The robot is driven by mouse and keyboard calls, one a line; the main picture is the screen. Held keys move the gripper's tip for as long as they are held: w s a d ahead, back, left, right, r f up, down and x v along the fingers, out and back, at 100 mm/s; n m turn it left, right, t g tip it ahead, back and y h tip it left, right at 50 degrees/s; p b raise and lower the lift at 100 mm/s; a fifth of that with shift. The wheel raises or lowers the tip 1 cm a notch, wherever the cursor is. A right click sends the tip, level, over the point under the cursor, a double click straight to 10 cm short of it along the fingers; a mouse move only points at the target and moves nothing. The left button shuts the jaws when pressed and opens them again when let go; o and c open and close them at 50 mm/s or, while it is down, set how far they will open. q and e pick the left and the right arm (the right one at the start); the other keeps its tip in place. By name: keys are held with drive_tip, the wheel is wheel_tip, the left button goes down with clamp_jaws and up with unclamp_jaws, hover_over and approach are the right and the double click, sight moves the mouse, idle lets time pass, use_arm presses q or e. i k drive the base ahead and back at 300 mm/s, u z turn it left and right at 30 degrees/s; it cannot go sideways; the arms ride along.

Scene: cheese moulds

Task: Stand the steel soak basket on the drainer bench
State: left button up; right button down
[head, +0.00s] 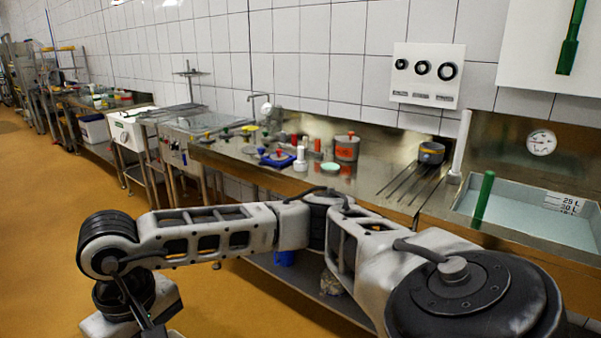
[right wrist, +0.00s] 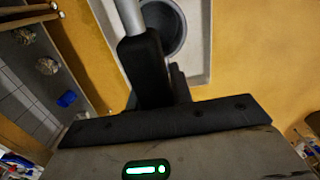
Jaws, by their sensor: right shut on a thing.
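My right gripper (right wrist: 150,72) shows in the right wrist view as a dark finger over the orange floor. It is shut on a grey steel rod (right wrist: 130,14) that runs out of the top of the picture; I cannot tell whether this is part of the soak basket. No whole basket shows. In the head view my right arm reaches left across the front of the steel bench, and its gripper is out of clear sight at the bottom. A grooved steel surface (head: 388,205), perhaps the drainer bench, lies right of centre. My left gripper is not in view.
A sink-like vat (head: 520,210) is at right. Floor at left is clear.

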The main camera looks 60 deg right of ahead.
sight(393, 180)
drive_tip(key=z, duration=0.3)
drive_tip(key=i, duration=0.9)
drive_tip(key=z, duration=1.4)
drive_tip(key=i, duration=0.7)
drive_tip(key=z, duration=0.8)
